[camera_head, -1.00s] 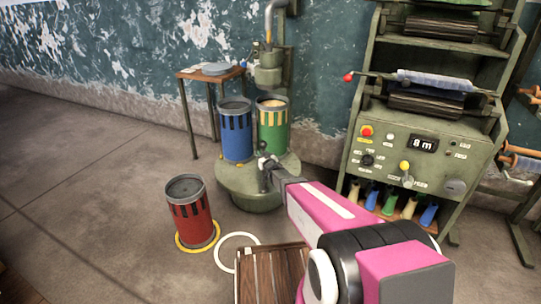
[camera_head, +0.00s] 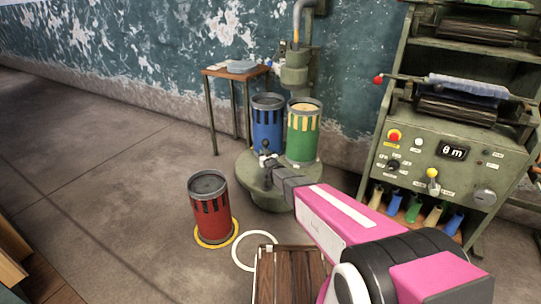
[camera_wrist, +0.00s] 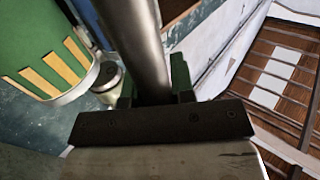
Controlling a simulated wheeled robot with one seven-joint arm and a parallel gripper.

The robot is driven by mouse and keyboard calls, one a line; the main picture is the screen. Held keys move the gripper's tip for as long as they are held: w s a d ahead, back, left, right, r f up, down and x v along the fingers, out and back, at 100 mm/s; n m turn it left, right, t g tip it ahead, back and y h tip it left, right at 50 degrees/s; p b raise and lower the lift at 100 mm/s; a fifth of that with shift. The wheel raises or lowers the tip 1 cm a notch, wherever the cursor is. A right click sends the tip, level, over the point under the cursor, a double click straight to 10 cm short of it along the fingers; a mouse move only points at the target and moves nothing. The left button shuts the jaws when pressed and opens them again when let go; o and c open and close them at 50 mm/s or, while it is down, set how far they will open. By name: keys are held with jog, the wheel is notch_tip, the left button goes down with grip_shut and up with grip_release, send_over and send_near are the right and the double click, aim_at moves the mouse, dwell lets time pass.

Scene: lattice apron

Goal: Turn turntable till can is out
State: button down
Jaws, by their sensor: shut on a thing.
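The round grey-green turntable (camera_head: 246,187) stands on the floor under a pipe. A blue can (camera_head: 267,130) stands on its back left and a green can (camera_head: 303,140) with yellow marks on its right. My gripper (camera_head: 268,166) is at the turntable's near side, shut on a grey upright post (camera_wrist: 137,40), which looks like its handle. The wrist view shows the post between the fingers (camera_wrist: 153,92) and the green can (camera_wrist: 35,50) close at the left. A red can (camera_head: 210,212) stands upright on the floor, inside a yellow ring (camera_head: 229,239).
An empty white ring (camera_head: 240,262) lies beside the red can. A wooden slatted crate (camera_head: 290,280) is at the near edge. A machine with a control panel (camera_head: 455,165) stands right. A small table (camera_head: 215,72) is behind the turntable. Floor at left is clear.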

jog(key=w+a+m+h, duration=0.7)
jog(key=w+a+h, duration=0.4)
jog(key=w, duration=0.5)
jog(key=shift+a+m+h, duration=0.3)
jog(key=shift+a+h, duration=0.1)
jog(key=shift+a, duration=0.8)
jog(key=shift+w, duration=0.15)
jog(key=c, duration=1)
grip_release()
jog(key=shift+d, duration=0.1)
